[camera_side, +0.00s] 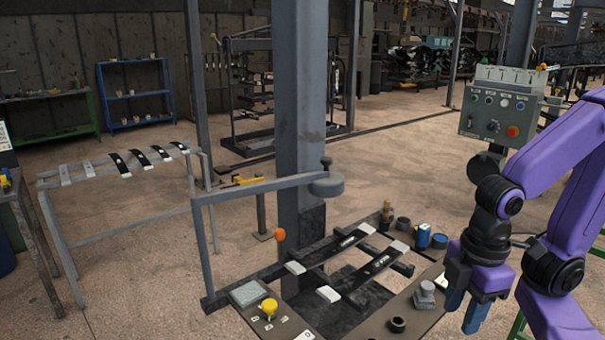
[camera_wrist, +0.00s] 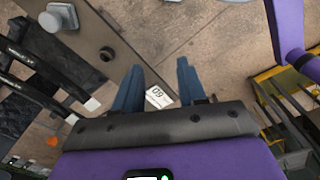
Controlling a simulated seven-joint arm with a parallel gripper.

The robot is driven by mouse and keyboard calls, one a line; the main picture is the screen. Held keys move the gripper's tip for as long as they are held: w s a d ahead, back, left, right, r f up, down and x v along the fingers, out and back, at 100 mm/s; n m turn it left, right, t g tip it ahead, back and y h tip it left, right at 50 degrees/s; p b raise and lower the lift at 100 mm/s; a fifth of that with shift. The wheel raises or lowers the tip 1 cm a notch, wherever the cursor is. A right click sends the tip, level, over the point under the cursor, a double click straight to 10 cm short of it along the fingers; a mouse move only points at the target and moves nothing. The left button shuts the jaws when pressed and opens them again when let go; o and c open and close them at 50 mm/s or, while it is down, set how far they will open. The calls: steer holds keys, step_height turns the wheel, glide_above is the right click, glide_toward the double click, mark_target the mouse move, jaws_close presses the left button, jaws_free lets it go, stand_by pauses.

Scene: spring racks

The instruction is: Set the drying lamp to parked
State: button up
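The likely drying lamp is a round grey head (camera_side: 327,186) with a dark knob on top, in the side view. It sits at the end of a flat swing arm (camera_side: 262,188) reaching right from an upright post at the left of the work table. The head hangs near the grey column, above the far side of the spring rack (camera_side: 335,262). My gripper (camera_side: 463,312) is far to the right of the lamp, low by the table's right edge, fingers pointing down. In the wrist view my gripper (camera_wrist: 160,66) has its blue fingers apart with nothing between. The lamp is not recognisable there.
An orange ball knob (camera_side: 279,235) stands left of the rack. A yellow button (camera_side: 269,307) is at the table's front. A grey knobbed block (camera_side: 425,293) and black ring (camera_side: 397,324) lie near my gripper. A control box (camera_side: 500,108) stands behind my arm.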

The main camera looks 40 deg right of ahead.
steer(key=shift+o, duration=0.2)
step_height(320, 180, up, 17)
steer(key=w+a+r+m+g+y, duration=0.1)
steer(key=w+a+m+g+y, duration=0.15)
steer(key=w+m, duration=0.3)
steer(key=w+a+m+g+y, duration=0.1)
steer(key=w+a+m+g, duration=0.25)
steer(key=m, duration=0.25)
steer(key=w+d+m+y, duration=0.2)
steer(key=w+m+y, duration=0.15)
steer(key=w, duration=0.35)
steer(key=w+d+m+y, duration=0.2)
steer(key=w+d+m, duration=0.1)
steer(key=w+m, duration=0.3)
steer(key=w+d+m+t+y, duration=0.45)
steer(key=w+d+m, duration=0.2)
steer(key=d, duration=0.55)
steer(key=w+d+m+t+y, duration=0.45)
steer(key=w+d, duration=0.35)
steer(key=d, duration=0.4)
glide_toward(327, 158)
steer(key=shift+m+h, duration=0.4)
steer(key=a, duration=0.3)
steer(key=w+a, duration=0.1)
steer(key=a, duration=0.6)
steer(key=shift+w+r, duration=0.25)
